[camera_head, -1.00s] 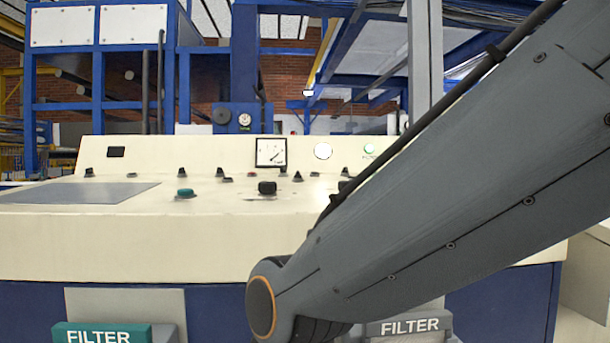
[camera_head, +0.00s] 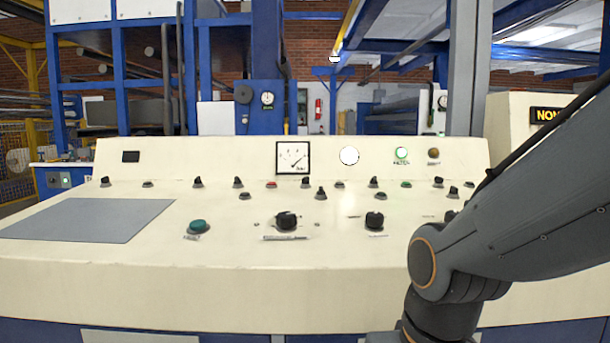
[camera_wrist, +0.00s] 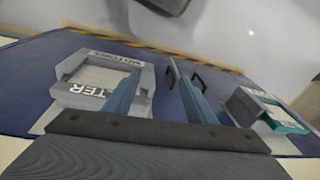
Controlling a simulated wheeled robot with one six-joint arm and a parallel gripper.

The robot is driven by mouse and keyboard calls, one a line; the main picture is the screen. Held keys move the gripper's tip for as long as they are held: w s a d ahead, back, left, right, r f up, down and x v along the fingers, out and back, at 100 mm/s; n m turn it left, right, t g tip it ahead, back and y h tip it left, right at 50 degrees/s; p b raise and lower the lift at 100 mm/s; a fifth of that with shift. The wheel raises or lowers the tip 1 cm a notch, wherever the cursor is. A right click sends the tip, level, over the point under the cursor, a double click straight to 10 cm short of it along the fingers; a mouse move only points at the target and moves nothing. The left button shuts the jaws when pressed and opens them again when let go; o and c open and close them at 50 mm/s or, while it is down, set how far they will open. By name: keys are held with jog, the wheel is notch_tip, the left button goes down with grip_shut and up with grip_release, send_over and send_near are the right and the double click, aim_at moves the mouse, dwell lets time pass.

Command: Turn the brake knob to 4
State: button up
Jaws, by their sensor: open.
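Two large black knobs stand on the sloped cream console: one near the middle (camera_head: 286,221) and one to its right (camera_head: 374,220). Their small labels are too small to read, so I cannot tell which is the brake knob or where either points. My gripper (camera_wrist: 153,68) shows in the wrist view, open and empty, with its two fingers apart. It is above the floor area with the filter boxes, away from the knobs. In the head view my arm runs down the right side and its end is out of frame.
The cream console (camera_head: 180,285) has a teal button (camera_head: 198,227), several small switches and a square gauge (camera_head: 293,157). In the wrist view a grey filter box (camera_wrist: 75,88) and a teal-fronted one (camera_wrist: 265,112) lie beside the fingers. The space above the console's left and middle is open.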

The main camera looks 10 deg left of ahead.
jog(key=w+d+r+m+p, duration=0.1)
jog(key=d+r+p, duration=0.3)
jog(key=r+p, duration=0.45)
jog(key=d+r+m+t+h+p, duration=0.1)
jog(key=d+r+p, duration=0.2)
jog(key=r+p, duration=0.5)
jog(key=w+d+r+m+p, duration=0.1)
jog(key=d+r+p, duration=0.3)
jog(key=r+p, duration=0.4)
notch_tip(320, 180, up, 4)
jog(key=m+g+p, duration=0.2)
jog(key=m+p, duration=0.4)
jog(key=p, duration=0.3)
send_over(285, 214)
jog(key=d, duration=0.1)
jog(key=shift+s+d+r, duration=0.15)
jog(key=shift+a+f, duration=0.2)
jog(key=shift+a, duration=0.15)
jog(key=shift+f+p, duration=0.3)
jog(key=shift+p, duration=0.05)
jog(key=shift+a+f+p, duration=0.2)
jog(key=shift+f+p, duration=0.9)
jog(key=shift+f, duration=2.3)
